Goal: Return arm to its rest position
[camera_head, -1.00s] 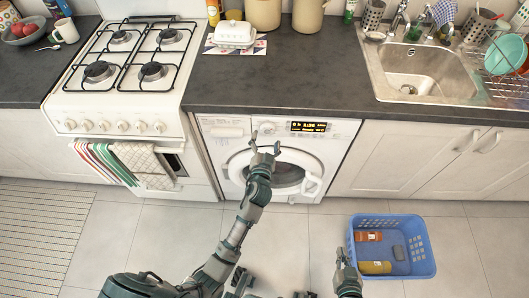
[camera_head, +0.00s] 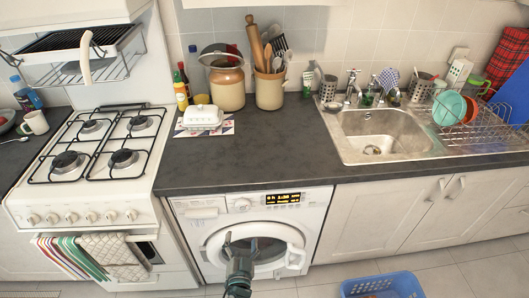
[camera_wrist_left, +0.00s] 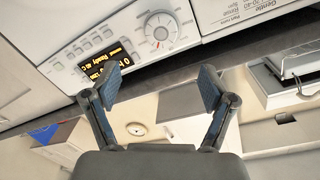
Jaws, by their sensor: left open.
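My left gripper (camera_head: 240,243) shows at the bottom middle of the head view, in front of the washer door. In the left wrist view its two fingers (camera_wrist_left: 158,88) stand apart with nothing between them. The white washer (camera_head: 212,270) is under the counter, with its round door (camera_head: 214,247) and a lit display (camera_head: 282,198). In the wrist view the display (camera_wrist_left: 105,62) and the dial (camera_wrist_left: 160,29) appear beyond the fingers. My right gripper is not in the head view.
A dark counter (camera_head: 270,155) runs above the washer. The white stove (camera_head: 160,250) with hanging towels (camera_head: 70,258) stands left. A blue basket (camera_head: 400,284) is on the floor at the lower right. The sink (camera_head: 380,130) is at the right.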

